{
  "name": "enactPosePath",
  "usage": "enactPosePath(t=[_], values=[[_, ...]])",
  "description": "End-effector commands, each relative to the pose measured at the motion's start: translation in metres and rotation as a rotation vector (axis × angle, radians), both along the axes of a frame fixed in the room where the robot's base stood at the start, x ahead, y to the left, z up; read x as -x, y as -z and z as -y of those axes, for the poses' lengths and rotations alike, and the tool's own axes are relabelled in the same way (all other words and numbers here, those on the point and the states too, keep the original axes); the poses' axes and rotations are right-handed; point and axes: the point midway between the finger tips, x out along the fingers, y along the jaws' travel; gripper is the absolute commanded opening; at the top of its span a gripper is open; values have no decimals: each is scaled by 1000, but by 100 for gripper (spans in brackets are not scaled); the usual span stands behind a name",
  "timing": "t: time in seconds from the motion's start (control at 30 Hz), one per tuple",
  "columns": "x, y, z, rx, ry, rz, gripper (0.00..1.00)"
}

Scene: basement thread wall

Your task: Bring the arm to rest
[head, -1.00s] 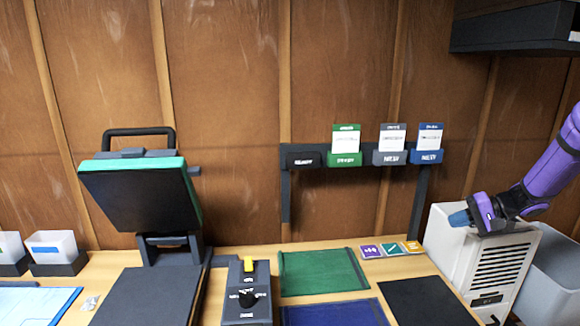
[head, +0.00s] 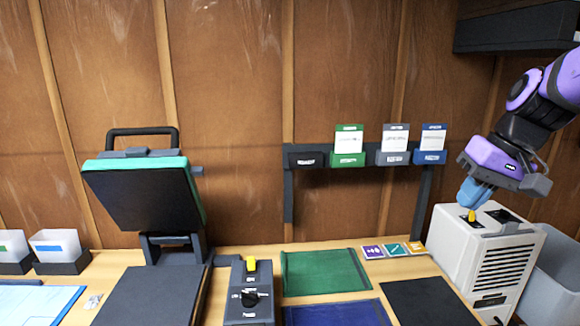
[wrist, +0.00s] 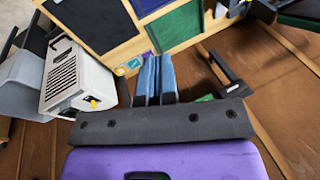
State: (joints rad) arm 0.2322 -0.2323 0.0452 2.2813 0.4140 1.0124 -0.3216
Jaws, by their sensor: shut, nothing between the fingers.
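My arm is purple and black and comes in from the right edge of the head view. My gripper (head: 473,195) has blue fingers and is shut and empty. It points down just above a white vented machine (head: 480,262) with a yellow switch (head: 471,215) on its top. In the wrist view the blue fingers (wrist: 155,80) lie side by side, and the white machine (wrist: 75,75) with its yellow switch (wrist: 93,103) is to their left, apart from them.
A heat press (head: 145,190) stands raised at the left. A card rack (head: 360,150) is on the wall. Green (head: 325,273) and blue (head: 335,313) mats lie on the table. A dark shelf (head: 515,32) hangs at the upper right, near my arm. A grey bin (head: 555,280) is beside the machine.

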Motion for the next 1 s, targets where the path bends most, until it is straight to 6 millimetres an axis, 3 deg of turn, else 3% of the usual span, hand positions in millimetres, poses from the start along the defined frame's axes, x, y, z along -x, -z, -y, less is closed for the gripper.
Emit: enactPosePath(t=[0.2,0.5,0.7,1.0], values=[[57,-17,-11,135,-12,86,0],[122,-24,-12,277,-6,225,0],[142,-23,-9,319,3,283,0],[146,-22,-8,327,4,293,0]])
